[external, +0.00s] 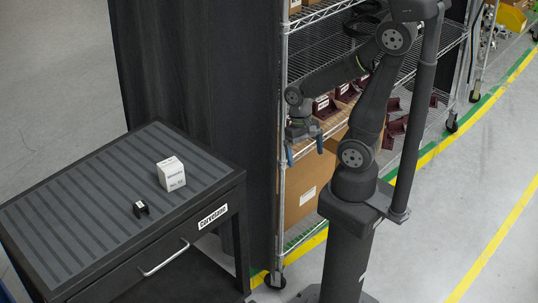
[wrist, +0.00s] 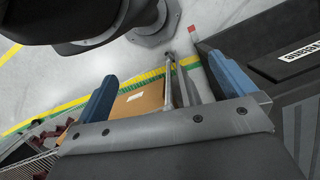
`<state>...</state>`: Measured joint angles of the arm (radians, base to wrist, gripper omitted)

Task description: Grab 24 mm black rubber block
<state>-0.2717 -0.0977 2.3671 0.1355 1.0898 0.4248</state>
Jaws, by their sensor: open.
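A small black block (external: 141,209) lies on the ribbed dark top of the drawer cabinet (external: 70,195), near its front edge, with a small pale mark on it. My gripper (external: 305,150) hangs beside the wire shelving, well to the right of the cabinet and apart from the block. Its two blue fingers are spread with nothing between them; the gripper also shows in the wrist view (wrist: 165,90).
A white printed box (external: 171,174) stands on the cabinet top, behind and right of the block. The wire shelving (external: 283,120) holds dark red bins and a cardboard box (external: 305,195). A dark panel (external: 200,80) stands behind the cabinet. The left of the cabinet top is clear.

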